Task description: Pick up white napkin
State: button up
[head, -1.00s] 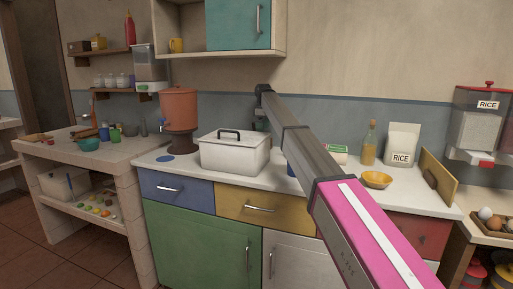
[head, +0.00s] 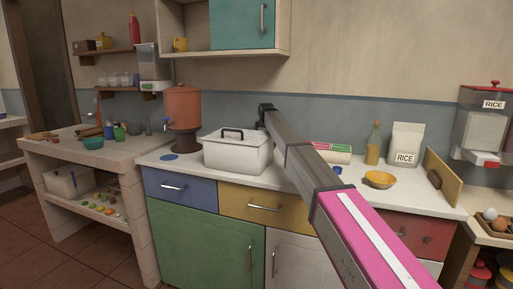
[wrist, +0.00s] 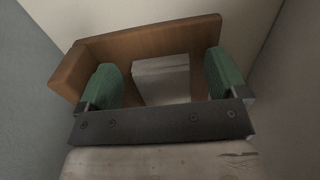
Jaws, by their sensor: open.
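In the wrist view, a white block that looks like the napkin (wrist: 161,82) sits against a brown wooden holder (wrist: 140,43). My gripper (wrist: 162,66) is open, with one green finger pad on each side of the white block. A gap shows between the block and each pad, so neither appears to touch it. In the head view, the end of my arm reaches to the back of the counter beside the white lidded box (head: 238,155). The napkin and my fingers cannot be made out there.
An orange dispenser (head: 183,115) stands left of the box. The wall is close behind; an open shelf (head: 190,53) hangs above.

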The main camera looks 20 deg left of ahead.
jog(key=c, duration=1)
jog(key=shift+r, duration=0.1)
